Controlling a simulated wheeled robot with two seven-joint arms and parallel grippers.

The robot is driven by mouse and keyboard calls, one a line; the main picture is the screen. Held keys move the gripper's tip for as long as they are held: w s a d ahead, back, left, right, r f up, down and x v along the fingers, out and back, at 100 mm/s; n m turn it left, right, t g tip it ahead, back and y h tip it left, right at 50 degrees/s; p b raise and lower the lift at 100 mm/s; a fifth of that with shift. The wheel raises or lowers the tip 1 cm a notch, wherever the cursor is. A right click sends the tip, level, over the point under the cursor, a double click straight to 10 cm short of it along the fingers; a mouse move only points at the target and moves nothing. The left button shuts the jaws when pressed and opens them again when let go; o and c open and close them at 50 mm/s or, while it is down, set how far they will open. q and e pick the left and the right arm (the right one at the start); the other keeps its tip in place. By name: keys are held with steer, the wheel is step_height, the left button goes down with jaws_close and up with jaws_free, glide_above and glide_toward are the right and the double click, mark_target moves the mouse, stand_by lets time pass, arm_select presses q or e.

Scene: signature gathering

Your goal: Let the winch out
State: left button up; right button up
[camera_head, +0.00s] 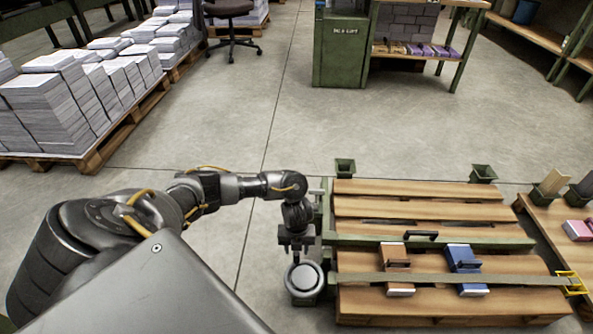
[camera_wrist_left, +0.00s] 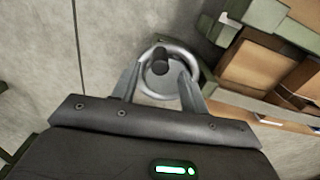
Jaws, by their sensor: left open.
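The winch (camera_head: 304,279) is a round grey wheel at the left edge of a wooden slatted rack (camera_head: 420,212). It also shows in the left wrist view (camera_wrist_left: 152,92) as a pale ring with a dark knob (camera_wrist_left: 161,62). A tan-green strap (camera_head: 440,279) runs from the winch side across the rack to a yellow hook (camera_head: 571,283). My left gripper (camera_head: 297,247) is open over the winch. In the left wrist view its fingers (camera_wrist_left: 158,76) stand either side of the knob; I cannot tell whether they touch it. My right gripper is out of view.
A brown book (camera_head: 396,254) and a blue book (camera_head: 463,254) lie under the strap. A green bar with a black handle (camera_head: 421,234) crosses the rack. Paper stacks (camera_head: 45,110) stand on pallets at left. A green cabinet (camera_head: 340,50) is behind. Floor between is clear.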

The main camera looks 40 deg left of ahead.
mark_target(296, 253)
arm_select(q)
step_height(296, 253, down, 6)
steer(key=shift+r+b, duration=0.15)
steer(key=shift+b, duration=1.05)
steer(key=shift+c, duration=0.4)
jaws_close()
